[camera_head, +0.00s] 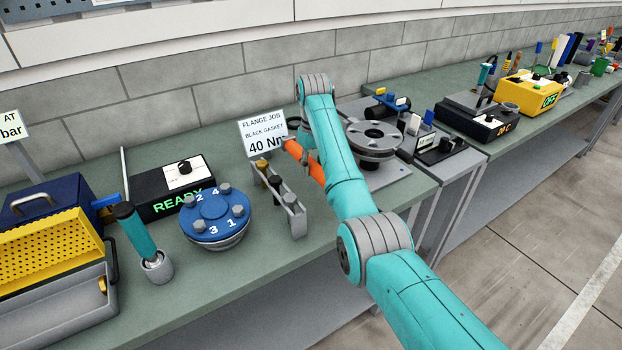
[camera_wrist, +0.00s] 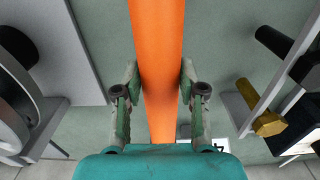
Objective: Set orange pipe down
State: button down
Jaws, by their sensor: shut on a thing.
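The orange pipe (camera_head: 316,172) shows in the head view beside my teal arm, which hides part of it. In the wrist view the orange pipe (camera_wrist: 158,35) runs straight up the middle between the fingers. My gripper (camera_wrist: 160,80) is shut on it, with one finger pad on each side. The green bench top (camera_wrist: 215,50) lies beneath. I cannot tell whether the pipe touches the bench. My arm mostly hides the gripper in the head view.
A grey holder (camera_head: 297,216) with sockets stands left of the pipe. A grey flange on a plate (camera_head: 388,178) is to the right. A sign (camera_head: 262,124) reading 40 Nm stands behind. A blue numbered flange (camera_head: 214,213) sits further left. Bare bench lies in front of the holder.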

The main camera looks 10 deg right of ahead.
aim_at(313, 187)
jog(key=shift+f, duration=2.45)
jog(key=c, duration=0.7)
grip_release()
jog(key=shift+f, duration=0.15)
notch_tip(313, 187, up, 12)
jog(key=shift+r, duration=0.15)
